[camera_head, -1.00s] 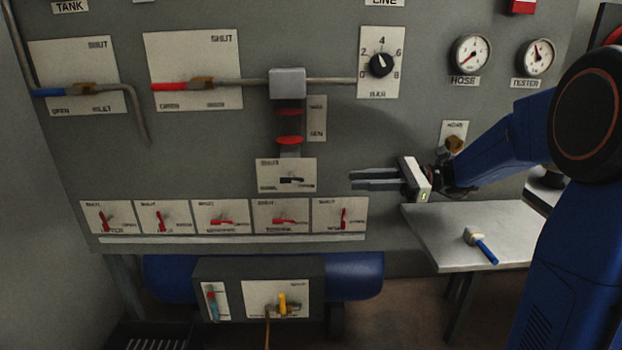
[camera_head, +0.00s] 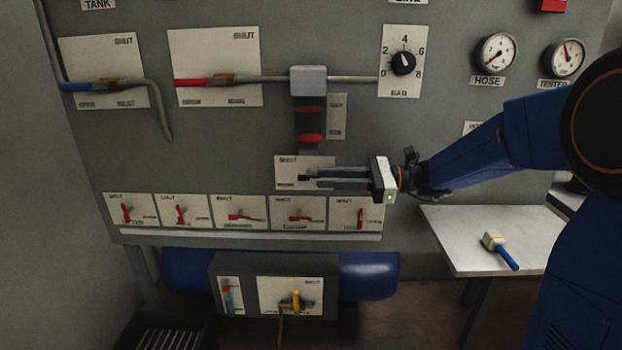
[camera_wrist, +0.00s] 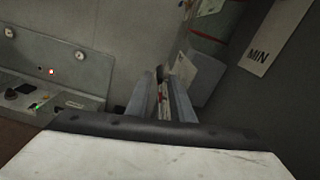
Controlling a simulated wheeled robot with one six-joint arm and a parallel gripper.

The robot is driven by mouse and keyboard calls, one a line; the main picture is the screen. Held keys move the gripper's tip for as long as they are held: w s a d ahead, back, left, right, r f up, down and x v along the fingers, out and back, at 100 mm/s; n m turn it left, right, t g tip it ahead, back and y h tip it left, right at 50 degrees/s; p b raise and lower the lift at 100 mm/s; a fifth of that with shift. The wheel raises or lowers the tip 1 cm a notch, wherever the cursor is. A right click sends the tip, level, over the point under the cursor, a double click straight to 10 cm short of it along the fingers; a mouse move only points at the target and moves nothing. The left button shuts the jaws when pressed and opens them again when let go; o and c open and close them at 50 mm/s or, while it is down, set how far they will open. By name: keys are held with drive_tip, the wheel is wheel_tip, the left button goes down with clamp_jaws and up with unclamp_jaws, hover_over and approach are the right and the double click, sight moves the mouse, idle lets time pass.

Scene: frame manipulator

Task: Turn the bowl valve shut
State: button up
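The plate below the filter bowl (camera_head: 310,123) carries a small black lever, which I take as the bowl valve (camera_head: 304,178). Only the lever's dark left end shows; my gripper covers the rest. The plate (camera_head: 290,162) has lettering at its top left. My gripper (camera_head: 314,177) reaches in from the right across this plate, its two fingers pointing left. The fingertips appear at or in front of the lever; contact cannot be told. In the wrist view the fingers (camera_wrist: 161,90) stand apart, with a pale, red-marked surface seen between them.
A row of plates with red levers (camera_head: 240,216) runs just below my gripper. A pressure knob (camera_head: 403,63) and gauges (camera_head: 498,51) are above right. A shelf (camera_head: 450,225) with a blue-handled brush (camera_head: 502,249) juts out at lower right.

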sight(311, 178)
drive_tip(key=shift+a, duration=2.4)
clamp_jaws()
